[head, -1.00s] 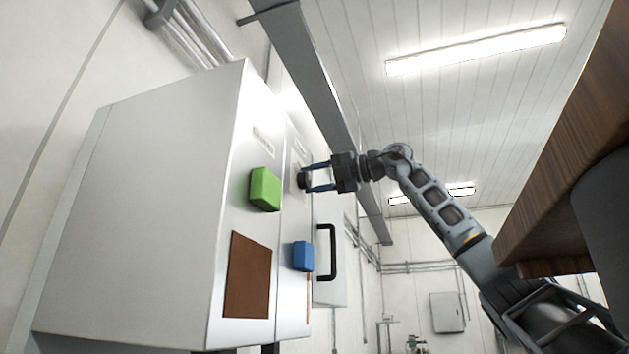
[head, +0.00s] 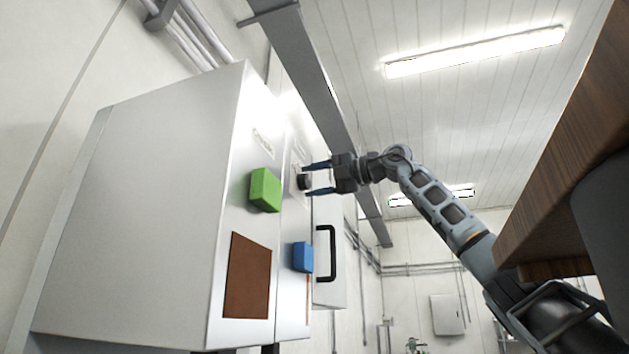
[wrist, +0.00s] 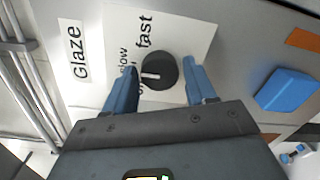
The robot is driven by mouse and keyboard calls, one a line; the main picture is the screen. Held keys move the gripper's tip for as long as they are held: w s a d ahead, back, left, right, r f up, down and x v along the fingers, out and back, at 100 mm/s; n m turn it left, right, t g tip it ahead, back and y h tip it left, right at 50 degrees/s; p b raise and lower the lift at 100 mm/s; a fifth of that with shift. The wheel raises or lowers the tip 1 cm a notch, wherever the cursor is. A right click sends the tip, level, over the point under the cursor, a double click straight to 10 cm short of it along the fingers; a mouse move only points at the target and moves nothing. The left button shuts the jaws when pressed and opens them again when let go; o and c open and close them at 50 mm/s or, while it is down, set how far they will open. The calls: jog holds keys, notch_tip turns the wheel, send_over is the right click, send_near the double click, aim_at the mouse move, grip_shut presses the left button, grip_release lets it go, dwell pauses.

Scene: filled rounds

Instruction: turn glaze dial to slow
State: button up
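The glaze dial is a round black knob (head: 304,182) on the front of the white cabinet (head: 165,190). In the wrist view the dial (wrist: 160,72) sits on a white label plate (wrist: 180,35) beside a "Glaze" sign (wrist: 76,54). Its white pointer line points left, toward the lower end of the word "slow"; "fast" is printed above the dial. Another word at lower left is partly hidden by a finger. My gripper (head: 318,178) is open, its blue fingers on either side of the dial with gaps. It also shows in the wrist view (wrist: 160,85).
A green block (head: 265,190) and a blue block (head: 303,257) stick out from the cabinet front. A brown panel (head: 248,277) lies below the green one. A black handle (head: 327,253) is below right of the dial. A wooden edge (head: 570,150) is at right.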

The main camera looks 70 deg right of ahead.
jog(key=shift+o, duration=1.2)
jog(key=shift+a, duration=0.1)
jog(key=s, duration=0.7)
jog(key=shift+s+d+b, duration=0.25)
jog(key=shift+s+b, duration=0.1)
jog(key=shift+r, duration=0.1)
